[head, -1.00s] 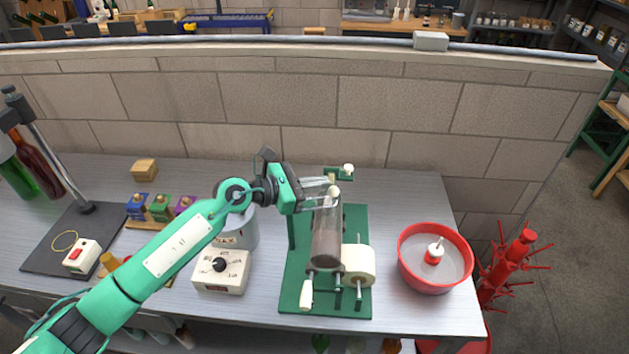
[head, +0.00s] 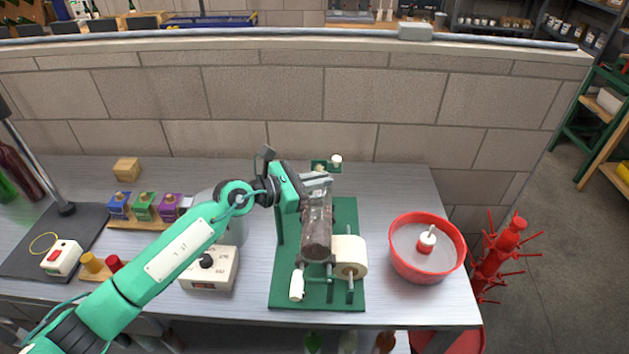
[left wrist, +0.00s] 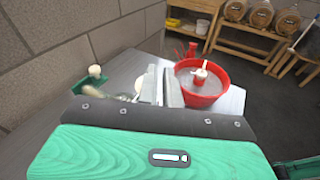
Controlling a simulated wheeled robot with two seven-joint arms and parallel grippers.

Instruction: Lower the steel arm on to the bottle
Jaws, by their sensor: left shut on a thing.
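The dark clear bottle (head: 316,235) lies on its side on the rollers of a green bench device (head: 345,300), its long side running away from me. My left gripper (head: 318,182) is over the bottle's far end, at the upper part of the device. Its fingers are shut on the steel arm, which is mostly hidden by them. In the left wrist view a pale thing (left wrist: 148,84) shows at the fingers (left wrist: 158,90). Whether the arm touches the bottle I cannot tell. My right gripper is not in view.
A cream roll (head: 350,256) and a white handle (head: 297,285) sit at the device's near side. A red bowl (head: 455,265) stands to the right, a white dial box (head: 212,270) to the left. A block wall (head: 260,100) closes the bench's back.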

